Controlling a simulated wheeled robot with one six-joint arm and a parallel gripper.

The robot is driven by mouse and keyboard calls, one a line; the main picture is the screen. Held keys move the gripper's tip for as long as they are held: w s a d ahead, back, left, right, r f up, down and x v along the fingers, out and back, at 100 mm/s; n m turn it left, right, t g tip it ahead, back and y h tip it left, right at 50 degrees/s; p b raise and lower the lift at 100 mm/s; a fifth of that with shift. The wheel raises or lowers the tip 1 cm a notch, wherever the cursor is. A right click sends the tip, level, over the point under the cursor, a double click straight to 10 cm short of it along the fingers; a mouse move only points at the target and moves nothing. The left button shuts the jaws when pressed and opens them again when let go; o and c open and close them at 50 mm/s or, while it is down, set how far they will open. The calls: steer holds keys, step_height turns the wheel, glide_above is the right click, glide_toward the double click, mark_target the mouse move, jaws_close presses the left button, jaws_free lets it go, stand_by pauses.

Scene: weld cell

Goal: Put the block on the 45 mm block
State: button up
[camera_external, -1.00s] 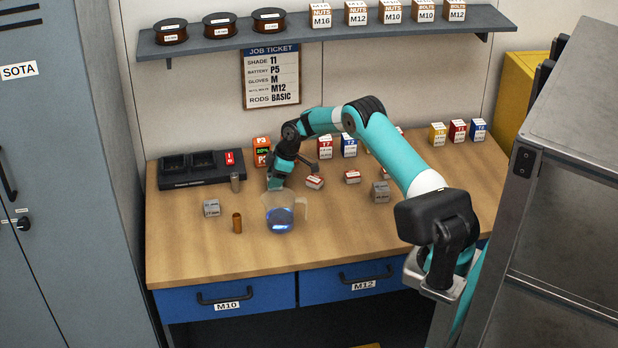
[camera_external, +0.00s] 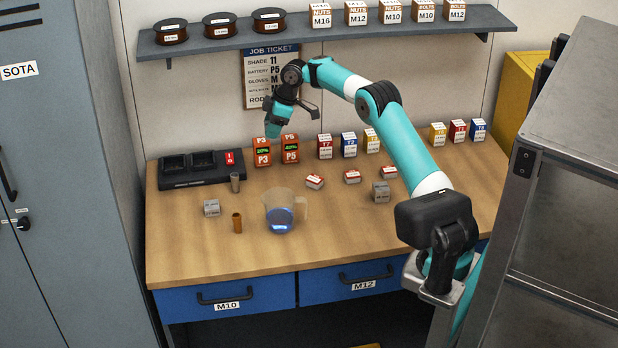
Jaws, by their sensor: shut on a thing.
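My gripper (camera_external: 272,131) is raised above the back of the bench, in front of the job ticket and above the orange battery packs. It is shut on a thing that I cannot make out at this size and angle. One grey block (camera_external: 212,208) stands on the left part of the bench. My gripper is well above and behind both.
A clear jug (camera_external: 272,207) with something blue in it stands mid-bench. A copper-coloured cylinder (camera_external: 237,223) and a grey one (camera_external: 235,183) stand left of it. A dark charger (camera_external: 201,169) and orange packs (camera_external: 263,152) line the back. The bench front is clear.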

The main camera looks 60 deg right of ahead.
steer(key=shift+r, duration=0.65)
steer(key=s+d+r+p, duration=0.2)
steer(key=s+d+r, duration=0.1)
steer(key=s+d, duration=0.8)
steer(key=r+n+p, duration=0.1)
steer(key=r+p, duration=0.1)
glide_above(377, 187)
steer(key=d, duration=0.1)
steer(key=f, duration=0.5)
steer(key=f+p, duration=0.1)
steer(key=f, duration=0.4)
steer(key=s+f+p, duration=0.1)
steer(key=f, duration=0.5)
steer(key=shift+f+p, duration=0.5)
steer(key=shift+f, duration=1.65)
steer(key=shift+f, duration=0.1)
steer(key=shift+f, duration=0.15)
steer(key=o, duration=1)
steer(key=shift+o, duration=0.2)
